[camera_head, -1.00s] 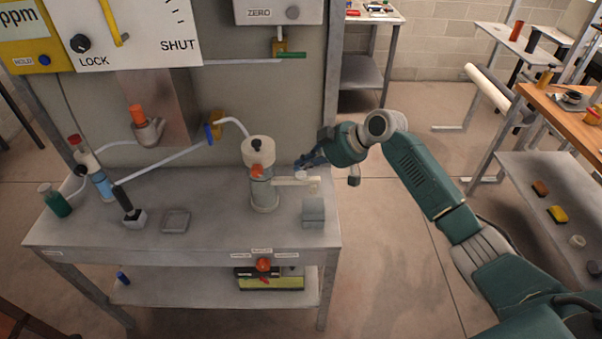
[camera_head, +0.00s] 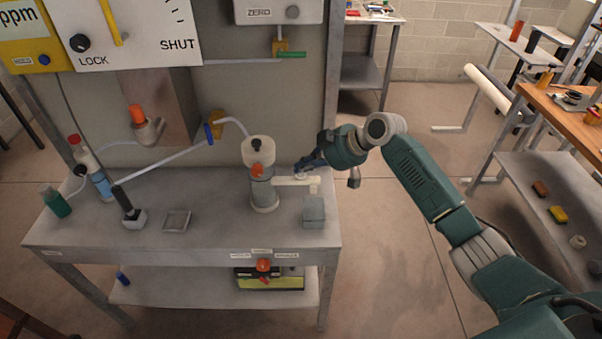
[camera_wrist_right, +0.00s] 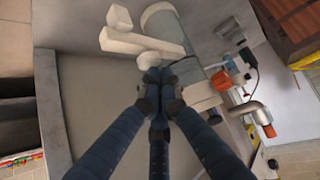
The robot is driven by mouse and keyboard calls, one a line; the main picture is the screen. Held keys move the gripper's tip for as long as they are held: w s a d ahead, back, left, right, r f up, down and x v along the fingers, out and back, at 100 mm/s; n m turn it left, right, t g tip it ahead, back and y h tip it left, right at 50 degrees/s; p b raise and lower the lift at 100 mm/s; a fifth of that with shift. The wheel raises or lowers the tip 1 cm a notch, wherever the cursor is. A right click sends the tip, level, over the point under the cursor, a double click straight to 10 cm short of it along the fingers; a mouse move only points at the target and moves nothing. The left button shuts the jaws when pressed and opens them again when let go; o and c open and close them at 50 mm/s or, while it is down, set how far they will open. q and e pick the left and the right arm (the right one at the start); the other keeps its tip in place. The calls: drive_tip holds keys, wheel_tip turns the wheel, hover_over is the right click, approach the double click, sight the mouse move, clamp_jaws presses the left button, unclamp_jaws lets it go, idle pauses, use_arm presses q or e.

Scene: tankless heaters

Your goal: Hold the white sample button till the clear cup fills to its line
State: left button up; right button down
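A grey-and-white cylinder unit (camera_head: 263,190) with an orange fitting stands on the grey bench, and a pale spout (camera_head: 290,181) runs right from it. A small white round knob, seemingly the sample button (camera_wrist_right: 150,61), shows beside the spout in the right wrist view. My right gripper (camera_head: 302,165) is just behind the spout; its dark fingertips (camera_wrist_right: 154,80) are together, right at the knob. I cannot tell whether they press it. No clear cup can be made out. My left gripper is out of view.
A grey block (camera_head: 313,211) sits below the spout's end near the bench's right edge. A green bottle (camera_head: 55,202), a red-capped bottle (camera_head: 92,170), a black-handled tool (camera_head: 127,208) and a grey tray (camera_head: 177,221) stand to the left. The bench front (camera_head: 200,245) is clear.

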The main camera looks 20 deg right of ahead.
sight(304, 175)
drive_tip(key=shift+f, duration=0.65)
idle(2.2)
idle(0.6)
drive_tip(key=shift+r+p, duration=0.6)
drive_tip(key=shift+r, duration=0.5)
wheel_tip(304, 175, up, 5)
drive_tip(key=p, duration=0.4)
drive_tip(key=shift+d, duration=0.1)
idle(1.4)
